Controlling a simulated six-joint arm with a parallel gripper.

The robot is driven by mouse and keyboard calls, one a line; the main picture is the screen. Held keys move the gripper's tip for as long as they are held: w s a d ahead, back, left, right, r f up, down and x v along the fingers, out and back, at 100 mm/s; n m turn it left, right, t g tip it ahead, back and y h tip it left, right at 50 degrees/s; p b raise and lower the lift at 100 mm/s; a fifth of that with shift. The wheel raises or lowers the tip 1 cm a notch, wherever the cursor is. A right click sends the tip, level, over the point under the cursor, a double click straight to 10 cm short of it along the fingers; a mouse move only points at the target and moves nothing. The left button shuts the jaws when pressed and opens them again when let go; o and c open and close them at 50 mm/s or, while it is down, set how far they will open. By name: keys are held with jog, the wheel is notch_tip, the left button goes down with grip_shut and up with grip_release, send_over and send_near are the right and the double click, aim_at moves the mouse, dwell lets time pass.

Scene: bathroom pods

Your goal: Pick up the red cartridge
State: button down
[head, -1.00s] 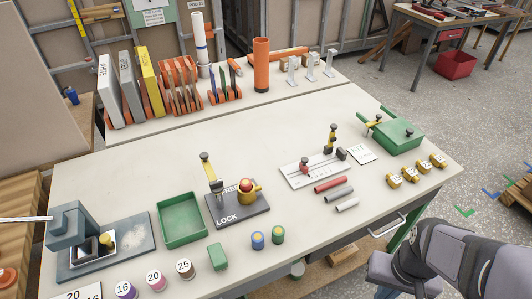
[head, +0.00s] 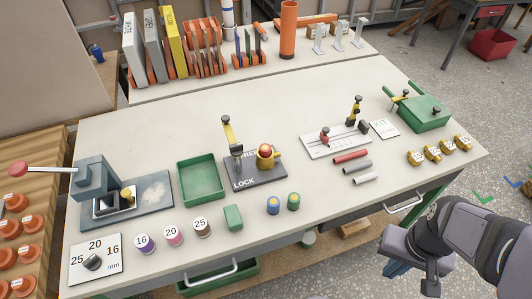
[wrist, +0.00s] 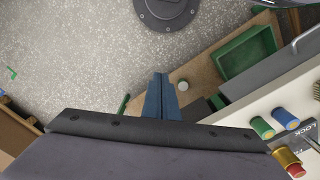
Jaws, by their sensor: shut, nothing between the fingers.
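A small red cylinder (head: 350,156), which looks like the red cartridge, lies on its side on the bench. It lies just in front of a white slider plate (head: 335,142), behind a dark grey cylinder (head: 357,167) and a light grey one (head: 366,179). In the wrist view, my gripper (wrist: 161,76) has its blue fingers together and empty, over the floor and the bench's lower shelf. In the head view my arm is at the lower right, off the bench's front edge and well apart from the red cylinder. The red cylinder is not in the wrist view.
A lock stand (head: 255,166) with a red-topped yellow part stands mid-bench. Several brass fittings (head: 432,154) and a green box (head: 424,112) are right of the cylinders. Blue (head: 273,206) and green (head: 293,201) caps stand near the front edge.

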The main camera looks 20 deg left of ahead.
dwell(0.3)
jog(key=c, duration=1.6)
grip_release()
jog(key=shift+c, duration=0.2)
